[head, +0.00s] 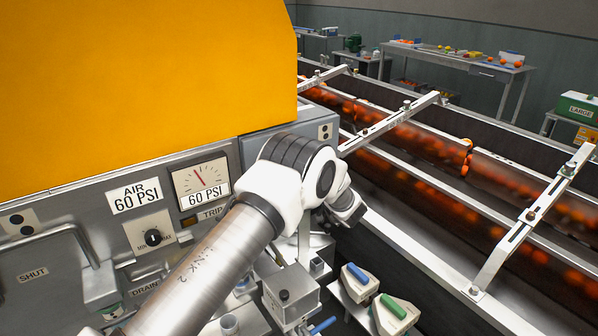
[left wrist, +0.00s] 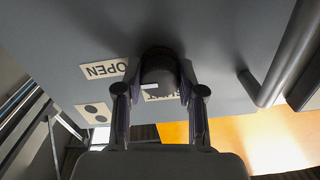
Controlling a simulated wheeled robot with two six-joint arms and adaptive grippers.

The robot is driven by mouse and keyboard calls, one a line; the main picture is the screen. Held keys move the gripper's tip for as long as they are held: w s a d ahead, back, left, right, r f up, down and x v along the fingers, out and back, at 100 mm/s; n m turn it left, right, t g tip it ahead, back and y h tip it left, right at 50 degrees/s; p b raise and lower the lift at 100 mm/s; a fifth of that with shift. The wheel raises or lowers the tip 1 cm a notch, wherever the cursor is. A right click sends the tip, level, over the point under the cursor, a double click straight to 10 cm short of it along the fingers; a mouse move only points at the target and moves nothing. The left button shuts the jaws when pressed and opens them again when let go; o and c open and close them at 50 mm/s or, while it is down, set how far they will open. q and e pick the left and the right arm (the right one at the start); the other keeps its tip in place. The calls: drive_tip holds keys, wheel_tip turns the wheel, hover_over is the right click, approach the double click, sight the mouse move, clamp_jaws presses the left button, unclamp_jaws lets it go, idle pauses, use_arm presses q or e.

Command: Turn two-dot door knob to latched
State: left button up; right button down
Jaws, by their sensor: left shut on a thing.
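The door knob (left wrist: 158,70) is dark and round in the left wrist view, on a grey panel. An OPEN label (left wrist: 103,69) is to its left. A second label (left wrist: 160,93) is below it, mostly covered by the knob and fingers. A two-dot plate (left wrist: 95,112) is at lower left; a two-dot plate also shows in the head view (head: 325,131). My left gripper (left wrist: 162,82) is shut on the knob, a finger on each side. In the head view my left gripper (head: 344,207) is partly visible, and the knob is hidden.
A bar handle (left wrist: 284,58) stands out right of the knob. The roller conveyor (head: 430,150) with oranges runs along the right. Small blocks with blue and green handles (head: 393,307) sit below the arm. A SHUT-labelled door (head: 40,272) is at left.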

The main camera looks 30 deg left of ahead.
use_arm(q)
drive_tip(key=n+b, duration=0.3)
drive_tip(key=shift+f+b, duration=0.25)
drive_tip(key=shift+b, duration=0.05)
drive_tip(key=n+b, duration=1.2)
drive_tip(key=b, duration=0.1)
drive_tip(key=shift+w+r+n, duration=0.1)
drive_tip(key=shift+n, duration=0.3)
drive_tip(key=shift+r+n+b, duration=0.25)
drive_tip(key=shift+n+b, duration=0.95)
drive_tip(key=o, duration=1.1)
drive_tip(key=shift+o, duration=0.2)
